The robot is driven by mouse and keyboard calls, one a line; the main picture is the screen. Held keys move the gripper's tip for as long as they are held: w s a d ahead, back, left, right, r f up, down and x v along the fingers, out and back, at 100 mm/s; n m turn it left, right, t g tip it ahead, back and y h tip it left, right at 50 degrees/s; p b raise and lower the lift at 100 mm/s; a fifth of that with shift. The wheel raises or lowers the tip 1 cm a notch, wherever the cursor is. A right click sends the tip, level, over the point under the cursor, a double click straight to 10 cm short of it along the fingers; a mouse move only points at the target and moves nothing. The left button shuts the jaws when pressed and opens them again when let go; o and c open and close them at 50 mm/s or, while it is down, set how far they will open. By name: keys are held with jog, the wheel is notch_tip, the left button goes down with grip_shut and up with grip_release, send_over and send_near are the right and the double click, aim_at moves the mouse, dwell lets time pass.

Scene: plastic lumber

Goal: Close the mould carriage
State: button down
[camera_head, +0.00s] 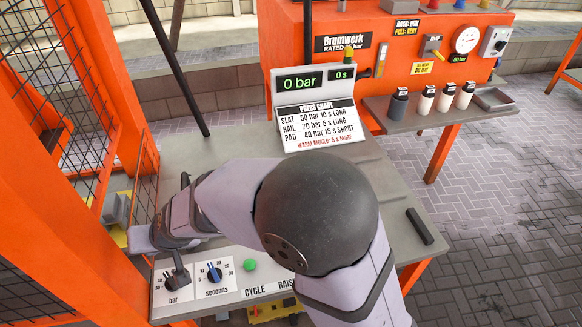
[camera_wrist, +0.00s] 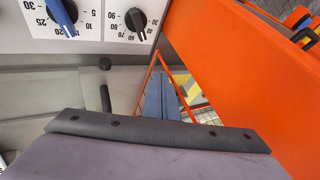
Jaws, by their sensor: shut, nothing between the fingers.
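My gripper (camera_head: 150,237) is in the head view at the left end of my arm, above the table's left edge beside the orange press frame. It is shut and holds nothing. In the wrist view its lavender body and dark bolted edge (camera_wrist: 160,131) fill the bottom. I cannot clearly identify the mould carriage. A grey and yellow part (camera_head: 117,208) shows inside the press, partly behind mesh. In the wrist view a blue-grey part (camera_wrist: 160,99) shows beyond a thin orange frame; I cannot tell whether it belongs to the carriage. A dark handle (camera_wrist: 105,98) stands near it.
The control panel has a black bar knob (camera_head: 177,277), a blue seconds knob (camera_head: 214,273) and a green button (camera_head: 250,265). The display (camera_head: 315,80) reads 0 bar and 0 s. A black bar (camera_head: 419,226) lies on the table's right side. The orange press post (camera_head: 50,190) stands left.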

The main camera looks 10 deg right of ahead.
jog(key=shift+d, duration=0.1)
dwell(0.4)
jog(key=s+d+r, duration=0.3)
jog(key=d+r, duration=0.6)
jog(key=w+d+f+m+g+h+p, duration=0.15)
jog(key=w+d+f+m+p, duration=0.3)
jog(key=w, duration=0.55)
jog(key=w+a+r+n+t+y, duration=0.1)
jog(key=w+a+r+n, duration=0.3)
jog(key=w, duration=0.3)
jog(key=shift+a+r+p, duration=0.25)
jog(key=shift+a+p, duration=0.1)
jog(key=shift+a, duration=0.05)
